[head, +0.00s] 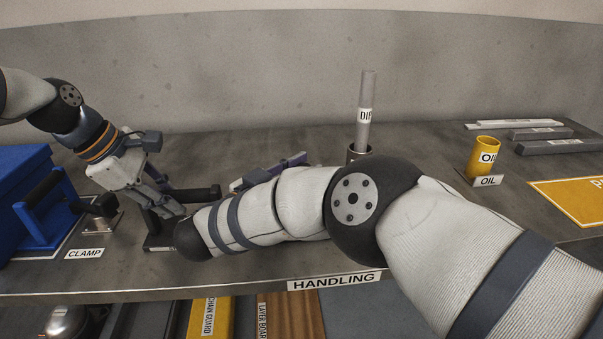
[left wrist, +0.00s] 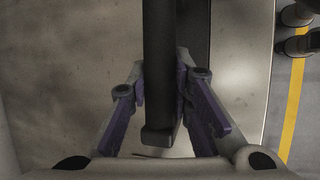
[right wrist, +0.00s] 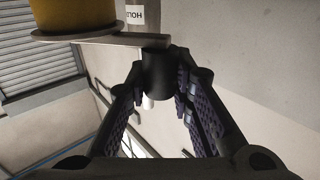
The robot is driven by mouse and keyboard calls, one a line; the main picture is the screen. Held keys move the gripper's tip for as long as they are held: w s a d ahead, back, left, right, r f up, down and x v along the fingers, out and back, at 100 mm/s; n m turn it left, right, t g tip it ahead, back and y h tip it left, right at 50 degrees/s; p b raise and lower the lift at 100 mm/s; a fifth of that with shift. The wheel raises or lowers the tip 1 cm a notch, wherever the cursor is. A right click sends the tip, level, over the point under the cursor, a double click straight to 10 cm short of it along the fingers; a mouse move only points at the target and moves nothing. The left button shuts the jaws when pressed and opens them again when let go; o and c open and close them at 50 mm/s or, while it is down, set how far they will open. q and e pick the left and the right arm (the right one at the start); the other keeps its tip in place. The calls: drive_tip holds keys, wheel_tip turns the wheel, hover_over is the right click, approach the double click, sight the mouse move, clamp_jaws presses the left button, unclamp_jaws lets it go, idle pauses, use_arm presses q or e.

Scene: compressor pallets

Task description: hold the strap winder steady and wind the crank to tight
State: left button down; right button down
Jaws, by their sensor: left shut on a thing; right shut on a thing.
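The strap winder shows in the head view as a dark bar (head: 195,194) above a small dark base on the bench at the left. My left gripper (head: 166,205) is shut on this bar. In the left wrist view the dark bar (left wrist: 159,70) runs between the fingers (left wrist: 163,90). In the right wrist view my right gripper (right wrist: 163,78) is shut on the dark round crank grip (right wrist: 157,75). A grey crank arm (right wrist: 95,40) joins it to a yellow drum (right wrist: 72,14).
A blue case (head: 25,180) and a CLAMP label (head: 85,253) stand left. A grey rod (head: 366,100) stands in a dark cup behind my right arm. A yellow OIL cup (head: 484,157), grey bars (head: 560,146) and a yellow mat (head: 575,200) lie right.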

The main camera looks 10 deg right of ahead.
drive_tip(key=shift+w+d+f+m+g+h, duration=0.1)
drive_tip(key=shift+w+d+m+g+h, duration=0.1)
drive_tip(key=shift+d+m+g+h, duration=0.25)
drive_tip(key=c, duration=1.4)
unclamp_jaws()
drive_tip(key=shift+a, duration=0.1)
